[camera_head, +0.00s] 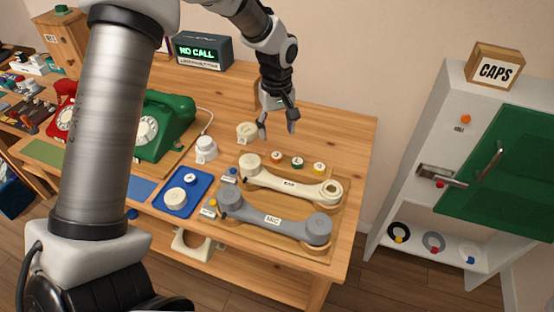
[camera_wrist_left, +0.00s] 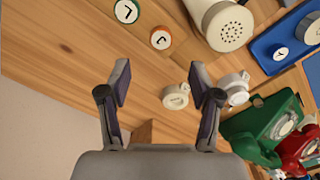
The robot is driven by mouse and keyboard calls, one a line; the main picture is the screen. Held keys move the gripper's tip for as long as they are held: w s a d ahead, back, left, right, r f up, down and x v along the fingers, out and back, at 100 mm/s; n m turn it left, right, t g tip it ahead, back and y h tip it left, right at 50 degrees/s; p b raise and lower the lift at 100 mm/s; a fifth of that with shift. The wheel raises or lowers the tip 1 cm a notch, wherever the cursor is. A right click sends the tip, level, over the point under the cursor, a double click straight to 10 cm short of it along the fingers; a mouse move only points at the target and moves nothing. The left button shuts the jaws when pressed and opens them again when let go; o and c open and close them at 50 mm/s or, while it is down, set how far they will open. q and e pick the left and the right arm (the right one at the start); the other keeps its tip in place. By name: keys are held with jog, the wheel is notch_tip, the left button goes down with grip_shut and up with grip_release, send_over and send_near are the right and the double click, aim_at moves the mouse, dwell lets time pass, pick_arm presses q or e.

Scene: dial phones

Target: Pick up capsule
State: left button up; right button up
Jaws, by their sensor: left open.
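Several round pieces could be the capsule; I cannot tell which is meant. A cream round piece with a small tab (camera_head: 247,131) lies on the table behind the handsets; it also shows in the wrist view (camera_wrist_left: 175,97). A white round piece (camera_head: 206,149) stands left of it, also in the wrist view (camera_wrist_left: 236,87). A blue tray (camera_head: 168,207) holds a cream disc (camera_head: 175,198) and a small white one (camera_head: 190,178). My left gripper (camera_head: 277,128) is open and empty above the table, just right of the cream piece. In the wrist view its fingers (camera_wrist_left: 160,72) are apart.
Two handsets, EAR (camera_head: 290,184) and MIC (camera_head: 272,220), lie at front. Small ringed discs (camera_head: 297,162) sit behind them. A green phone (camera_head: 165,125) stands left. A white cabinet (camera_head: 405,205) with a green door (camera_head: 510,170) stands right. The table's back right is clear.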

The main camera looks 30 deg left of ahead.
aim_at(276, 154)
pick_arm(q)
notch_tip(276, 154, down, 8)
jog(key=shift+s+r+p, duration=0.1)
jog(key=shift+s+p, duration=0.05)
jog(key=shift+p, duration=0.35)
jog(key=shift+w+a+f, duration=0.15)
jog(key=shift+w+f, duration=0.05)
jog(key=shift+f, duration=0.25)
jog(key=shift+s+r, duration=0.1)
jog(key=shift+r, duration=0.05)
jog(key=c, duration=1.1)
